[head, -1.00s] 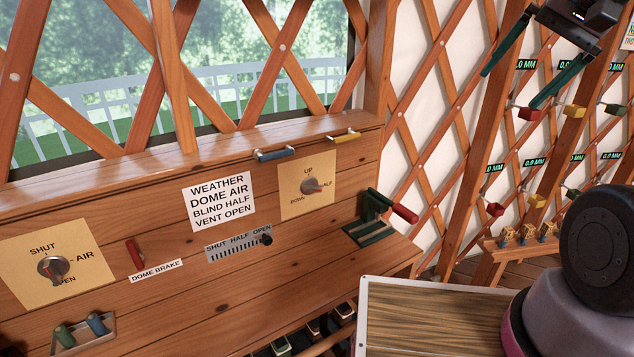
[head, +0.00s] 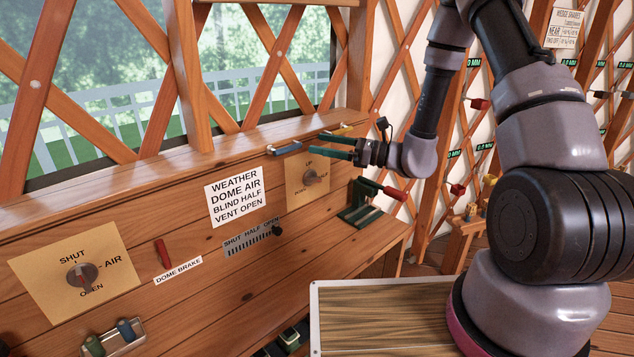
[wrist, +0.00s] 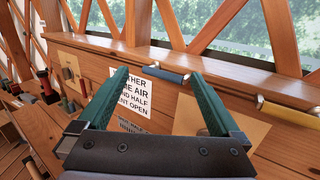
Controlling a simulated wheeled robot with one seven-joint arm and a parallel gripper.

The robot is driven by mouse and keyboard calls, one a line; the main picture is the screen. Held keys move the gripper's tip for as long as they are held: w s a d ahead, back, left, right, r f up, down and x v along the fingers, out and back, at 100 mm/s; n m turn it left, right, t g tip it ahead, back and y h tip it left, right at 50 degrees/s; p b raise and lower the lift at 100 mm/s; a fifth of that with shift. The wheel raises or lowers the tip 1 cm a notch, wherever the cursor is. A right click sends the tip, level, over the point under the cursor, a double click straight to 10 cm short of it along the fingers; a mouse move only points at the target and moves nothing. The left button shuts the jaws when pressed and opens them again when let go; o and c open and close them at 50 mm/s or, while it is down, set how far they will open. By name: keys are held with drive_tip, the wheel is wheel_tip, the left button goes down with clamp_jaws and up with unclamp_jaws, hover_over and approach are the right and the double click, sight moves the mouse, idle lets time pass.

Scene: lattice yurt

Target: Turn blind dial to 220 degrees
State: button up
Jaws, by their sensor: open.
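The blind dial (head: 311,178) is a grey knob on a tan plate marked UP, HALF and DOWN, right of the weather sign in the head view. Its pointer angle is too small to read surely. My gripper (head: 332,146) is open and empty, in front of the panel near its top edge, above and right of the dial. In the wrist view my gripper (wrist: 156,76) has its two green fingers spread wide. The dial's tan plate (wrist: 188,114) shows partly behind the right finger there; the knob is hidden.
The weather sign (head: 236,196) reads BLIND HALF, VENT OPEN. Blue (head: 287,148) and yellow (head: 343,129) handles sit on the ledge near my fingers. A red-handled green lever (head: 366,203) stands right of the dial. The air dial (head: 82,275) and red dome brake handle (head: 163,254) are left.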

drive_tip(key=w+d+f+m+t+h, duration=0.25)
drive_tip(key=f+m+t, duration=0.3)
drive_tip(key=f, duration=0.35)
drive_tip(key=m+t+h, duration=0.3)
drive_tip(key=m+h, duration=0.1)
drive_tip(key=m, duration=0.1)
approach(317, 180)
drive_tip(key=x, duration=0.9)
drive_tip(key=shift+w+a, duration=0.2)
drive_tip(key=shift+a, duration=0.05)
drive_tip(key=c, duration=1.4)
drive_tip(key=shift+o, duration=0.3)
